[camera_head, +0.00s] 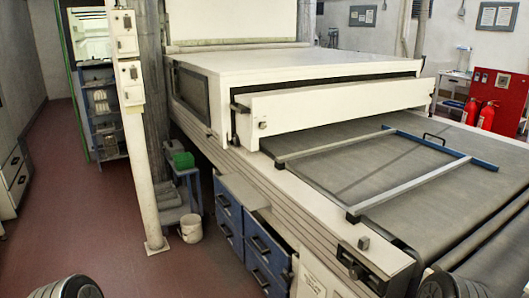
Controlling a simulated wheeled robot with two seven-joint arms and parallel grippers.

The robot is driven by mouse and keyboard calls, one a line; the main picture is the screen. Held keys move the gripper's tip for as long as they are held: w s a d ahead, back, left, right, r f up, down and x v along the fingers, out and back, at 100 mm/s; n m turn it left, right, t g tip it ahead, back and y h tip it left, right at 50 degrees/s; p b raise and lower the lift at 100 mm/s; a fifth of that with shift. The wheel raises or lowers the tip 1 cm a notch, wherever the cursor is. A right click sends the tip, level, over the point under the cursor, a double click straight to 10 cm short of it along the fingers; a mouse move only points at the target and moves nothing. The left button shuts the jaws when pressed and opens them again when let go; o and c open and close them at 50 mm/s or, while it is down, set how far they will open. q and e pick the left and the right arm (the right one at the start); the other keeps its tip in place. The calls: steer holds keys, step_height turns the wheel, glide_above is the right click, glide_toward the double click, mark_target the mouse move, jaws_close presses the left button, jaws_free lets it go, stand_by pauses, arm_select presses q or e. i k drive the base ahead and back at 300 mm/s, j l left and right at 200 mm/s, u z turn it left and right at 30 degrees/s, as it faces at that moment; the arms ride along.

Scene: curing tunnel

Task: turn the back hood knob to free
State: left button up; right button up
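The white hood (290,66) of the curing tunnel stands at the centre, over the back of the grey belt. A raised white front panel (335,108) is on its near side. A small dark knob (263,125) sits at the left end of that panel, and a black fitting (240,108) is at the hood's corner above it. I cannot tell which of these is the back hood knob, nor its setting. Neither gripper shows; only dark rounded parts of my arms appear at the bottom left and bottom right edges.
A blue and grey frame (400,155) with a black handle lies over the grey belt (395,185). Blue drawers (264,240) are below the machine's left side. A white post (141,165) and a white bucket (191,228) stand left of it. Red-brown floor (75,215) is open at left.

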mark_target(262, 125)
steer(key=i, duration=0.15)
steer(key=i+j, duration=2.55)
steer(key=i+j+z, duration=0.15)
steer(key=z, duration=2.5)
steer(key=j, duration=0.1)
